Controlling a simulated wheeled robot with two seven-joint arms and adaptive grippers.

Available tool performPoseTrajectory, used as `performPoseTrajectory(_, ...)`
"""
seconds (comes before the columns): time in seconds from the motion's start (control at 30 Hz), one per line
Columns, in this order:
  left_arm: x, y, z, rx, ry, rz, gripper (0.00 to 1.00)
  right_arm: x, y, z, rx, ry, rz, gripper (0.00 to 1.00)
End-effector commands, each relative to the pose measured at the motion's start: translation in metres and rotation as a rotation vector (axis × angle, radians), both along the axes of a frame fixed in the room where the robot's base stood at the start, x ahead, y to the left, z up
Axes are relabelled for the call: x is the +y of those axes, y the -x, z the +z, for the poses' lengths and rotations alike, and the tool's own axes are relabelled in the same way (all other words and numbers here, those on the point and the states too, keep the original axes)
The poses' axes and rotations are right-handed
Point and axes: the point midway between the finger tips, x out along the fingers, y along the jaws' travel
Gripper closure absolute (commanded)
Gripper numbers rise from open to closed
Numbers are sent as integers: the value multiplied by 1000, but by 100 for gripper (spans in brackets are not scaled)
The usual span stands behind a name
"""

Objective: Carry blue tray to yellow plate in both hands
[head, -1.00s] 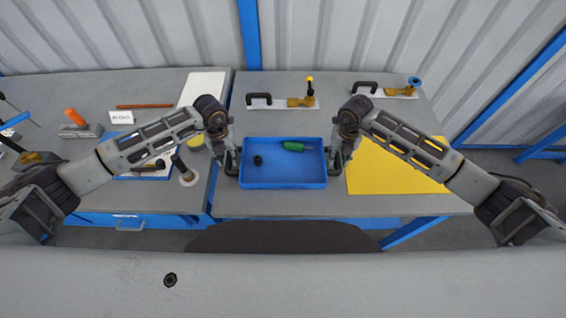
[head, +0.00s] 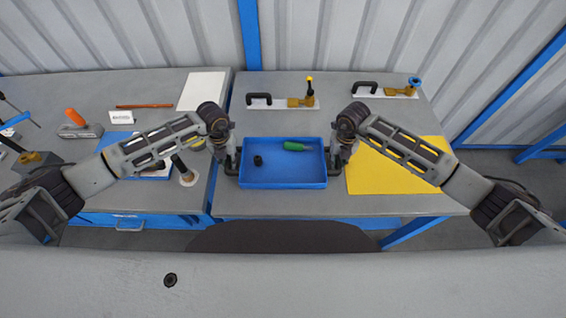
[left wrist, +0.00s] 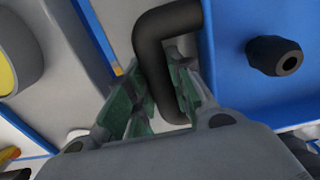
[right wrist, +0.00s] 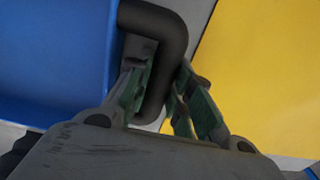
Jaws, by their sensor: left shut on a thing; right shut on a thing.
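The blue tray (head: 283,182) is in the middle of the head view, on or just above the grey table; I cannot tell which. It holds a green-handled tool (head: 296,146) and a small black part (head: 258,160). My left gripper (head: 231,165) is shut on the tray's left black handle (left wrist: 150,60). My right gripper (head: 335,165) is shut on the right black handle (right wrist: 165,35). The yellow plate (head: 385,175) lies flat to the right of the tray, partly under my right arm. It also shows in the right wrist view (right wrist: 260,70).
Two white plates with black handles and brass fittings (head: 300,102) (head: 402,92) lie at the back. The left table carries a white board (head: 203,88), an orange-handled tool (head: 75,117) and a label card (head: 122,117). The table's front edge is close to the tray.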

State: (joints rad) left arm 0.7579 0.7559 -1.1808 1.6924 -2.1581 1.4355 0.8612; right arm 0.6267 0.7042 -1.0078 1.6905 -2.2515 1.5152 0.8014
Motion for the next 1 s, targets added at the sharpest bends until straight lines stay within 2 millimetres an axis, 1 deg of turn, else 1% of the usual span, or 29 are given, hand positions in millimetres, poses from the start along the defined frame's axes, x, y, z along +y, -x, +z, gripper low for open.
performPoseTrajectory(0.57, 0, -1, 3, -2, 1, 0, 100, 0, -1, 3, -2, -1, 0, 100)
performPoseTrajectory(1.0, 0, -1, 16, -2, 1, 1, 100, 0, -1, 16, -2, -1, 0, 100)
